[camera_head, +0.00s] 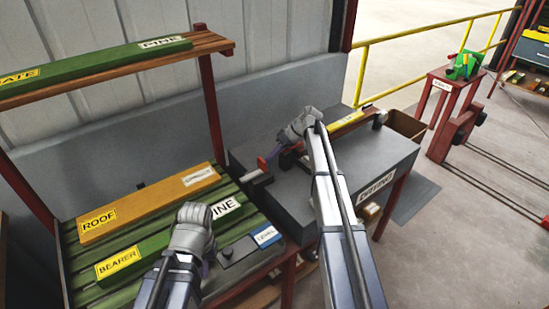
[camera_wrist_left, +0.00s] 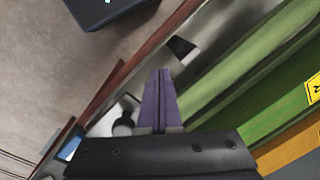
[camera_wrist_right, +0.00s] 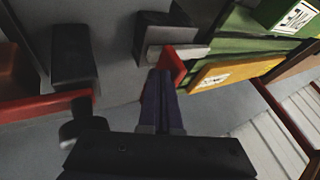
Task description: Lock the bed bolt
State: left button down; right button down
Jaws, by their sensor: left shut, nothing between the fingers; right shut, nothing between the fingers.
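A small dark knob (camera_head: 228,252) stands on a dark grey plate (camera_head: 242,256) at the near end of the green slatted bed; I take it for the bed bolt, but cannot be sure. A dark knob (camera_wrist_left: 123,126) on a pale plate also shows in the left wrist view. My left gripper (camera_head: 205,266) is shut and empty, just left of that plate; its fingertips (camera_wrist_left: 158,75) are above the bed edge. My right gripper (camera_head: 278,150) is shut and empty over the dark table, its fingertips (camera_wrist_right: 160,75) beside a red piece (camera_wrist_right: 172,64). Whether they touch is unclear.
Green boards and an orange ROOF board (camera_head: 150,203) lie on the slatted bed. A shelf (camera_head: 120,72) with boards overhangs it at the upper left. The dark grey table (camera_head: 375,160) stands right of the bed, under my right arm. Open floor lies farther right.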

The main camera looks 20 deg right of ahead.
jog(key=shift+a, duration=0.1)
jog(key=a, duration=0.1)
jog(key=s+a, duration=0.1)
jog(key=a, duration=0.2)
jog(key=shift+s+a, duration=0.2)
jog(key=shift+s, duration=0.2)
pick_arm(q)
jog(key=shift+r, duration=0.1)
pick_arm(e)
jog(key=shift+r, duration=0.1)
